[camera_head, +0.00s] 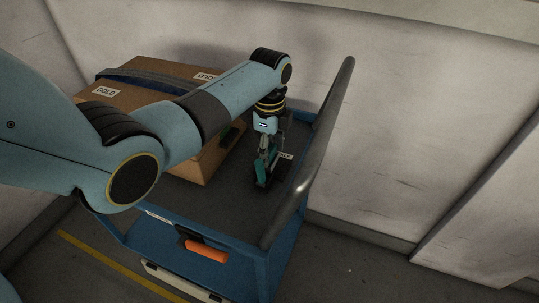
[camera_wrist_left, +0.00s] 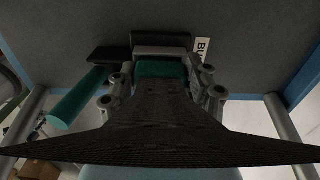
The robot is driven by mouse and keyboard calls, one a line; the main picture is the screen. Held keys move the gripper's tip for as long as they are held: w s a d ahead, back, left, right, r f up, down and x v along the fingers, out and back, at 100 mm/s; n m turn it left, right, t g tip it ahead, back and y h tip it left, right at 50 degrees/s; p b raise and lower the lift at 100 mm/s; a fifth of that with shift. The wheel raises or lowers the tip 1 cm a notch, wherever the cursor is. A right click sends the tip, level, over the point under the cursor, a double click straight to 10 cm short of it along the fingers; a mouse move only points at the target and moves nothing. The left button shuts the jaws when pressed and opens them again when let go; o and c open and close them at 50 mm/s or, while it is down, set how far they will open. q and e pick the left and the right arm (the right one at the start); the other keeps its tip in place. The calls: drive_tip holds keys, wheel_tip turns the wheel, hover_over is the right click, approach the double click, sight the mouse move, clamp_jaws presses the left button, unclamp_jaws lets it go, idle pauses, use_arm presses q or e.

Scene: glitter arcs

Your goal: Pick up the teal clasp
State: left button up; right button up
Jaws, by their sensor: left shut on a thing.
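The teal clasp (camera_wrist_left: 160,69) is between the fingers of my left gripper (camera_wrist_left: 162,92) in the left wrist view, with a grey and black part at its far end. In the head view my left gripper (camera_head: 266,160) points down over the cart deck and is shut on the clasp. A bit of teal (camera_head: 261,168) shows between its dark fingers there. The fingers hide much of the clasp, and I cannot tell whether it touches the deck. My right gripper is not in view.
The blue cart (camera_head: 190,241) has a dark deck (camera_head: 222,205) and a grey handle rail (camera_head: 312,150) right of the gripper. A cardboard box (camera_head: 200,163) labelled GOLD stands to the left. A teal cylinder (camera_wrist_left: 75,106) lies left of the fingers in the wrist view. A pale wall is behind.

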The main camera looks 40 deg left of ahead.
sight(270, 150)
use_arm(q)
wheel_tip(270, 150, up, 10)
drive_tip(key=shift+f+p, duration=0.2)
drive_tip(key=shift+p, duration=0.65)
wheel_tip(270, 150, up, 4)
drive_tip(key=p, duration=0.5)
drive_tip(key=shift+r, duration=0.2)
